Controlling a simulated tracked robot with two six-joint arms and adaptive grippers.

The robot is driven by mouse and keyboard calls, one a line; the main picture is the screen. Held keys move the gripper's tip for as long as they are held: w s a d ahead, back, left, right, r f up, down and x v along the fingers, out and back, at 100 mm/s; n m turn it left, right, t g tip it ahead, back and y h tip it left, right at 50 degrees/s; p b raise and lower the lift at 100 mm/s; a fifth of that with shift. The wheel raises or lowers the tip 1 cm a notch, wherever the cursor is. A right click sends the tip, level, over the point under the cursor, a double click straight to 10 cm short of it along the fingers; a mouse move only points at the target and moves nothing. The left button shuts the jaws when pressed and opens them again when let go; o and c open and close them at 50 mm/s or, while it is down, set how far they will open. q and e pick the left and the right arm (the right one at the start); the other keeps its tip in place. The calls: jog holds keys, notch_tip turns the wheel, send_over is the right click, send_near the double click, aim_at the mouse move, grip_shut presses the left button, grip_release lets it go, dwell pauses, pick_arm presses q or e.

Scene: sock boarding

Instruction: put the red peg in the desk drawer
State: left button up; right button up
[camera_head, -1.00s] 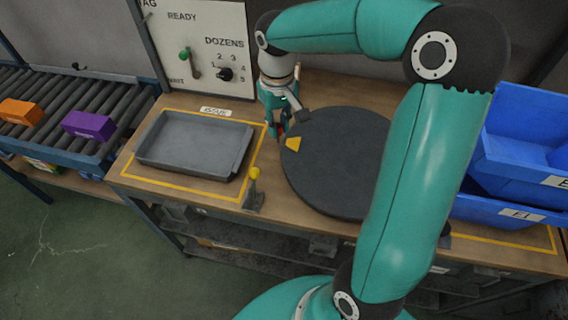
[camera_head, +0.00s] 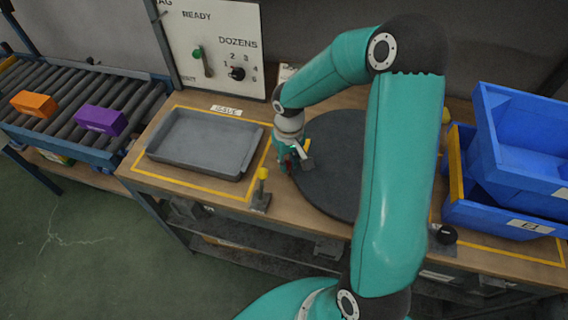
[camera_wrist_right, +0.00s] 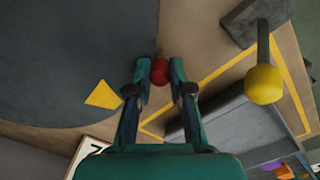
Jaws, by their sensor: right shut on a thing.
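The red peg (camera_wrist_right: 160,71) shows in the right wrist view as a rounded red end between the fingertips. My right gripper (camera_wrist_right: 157,78) is shut on it. In the head view my right gripper (camera_head: 289,165) points down at the left edge of the dark round turntable, with a little red showing at its fingers. How far the peg is above the bench I cannot tell. I cannot make out a desk drawer in either view; my right arm covers part of the bench front. My left gripper is not in view.
A grey tray (camera_head: 203,146) lies left of the gripper. A yellow-tipped lever (camera_head: 261,188) stands in front; it also shows in the wrist view (camera_wrist_right: 264,84). The turntable (camera_head: 335,150) is partly behind my arm. Blue bins (camera_head: 510,205) stand right. A roller conveyor (camera_head: 70,115) runs left.

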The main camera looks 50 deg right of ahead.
jog(key=shift+f, duration=0.15)
jog(key=o, duration=0.8)
jog(key=shift+o, duration=0.2)
jog(key=shift+r, duration=0.2)
